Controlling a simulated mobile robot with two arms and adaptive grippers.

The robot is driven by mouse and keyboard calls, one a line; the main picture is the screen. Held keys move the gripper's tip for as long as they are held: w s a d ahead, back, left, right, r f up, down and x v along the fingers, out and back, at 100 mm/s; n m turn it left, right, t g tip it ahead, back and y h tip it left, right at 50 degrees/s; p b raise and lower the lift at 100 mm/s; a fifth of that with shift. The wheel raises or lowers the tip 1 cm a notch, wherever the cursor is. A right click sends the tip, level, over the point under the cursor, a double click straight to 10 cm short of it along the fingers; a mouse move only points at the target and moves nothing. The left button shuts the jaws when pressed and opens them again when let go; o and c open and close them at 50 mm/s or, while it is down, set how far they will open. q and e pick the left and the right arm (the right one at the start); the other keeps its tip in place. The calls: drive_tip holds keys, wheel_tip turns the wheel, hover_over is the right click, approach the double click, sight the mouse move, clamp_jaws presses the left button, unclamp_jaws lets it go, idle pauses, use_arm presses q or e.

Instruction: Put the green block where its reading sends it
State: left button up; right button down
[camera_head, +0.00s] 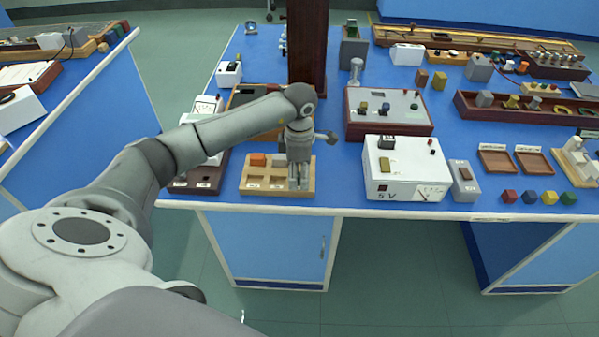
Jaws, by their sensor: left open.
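A small green block (568,198) sits at the right end of a row of small cubes near the front edge of the bench. My left gripper (298,178) points down over the right part of a wooden tray (250,187), far to the left of that block. It is open; I cannot make out anything between its fingers, and it hides part of the tray. An orange block (257,160) sits in the tray's left part. A white meter box (405,172) marked "5 V" stands right of the gripper; its dial is too small to read. My right gripper is out of view.
Red (509,196), blue (529,197) and yellow (549,197) cubes stand beside the green one. Two shallow brown trays (495,160) (534,162) lie behind them. A tall dark column (307,45) rises behind my gripper. A grey box (464,181) stands beside the meter.

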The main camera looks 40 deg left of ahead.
use_arm(q)
wheel_tip(320, 180, up, 12)
idle(0.6)
idle(0.4)
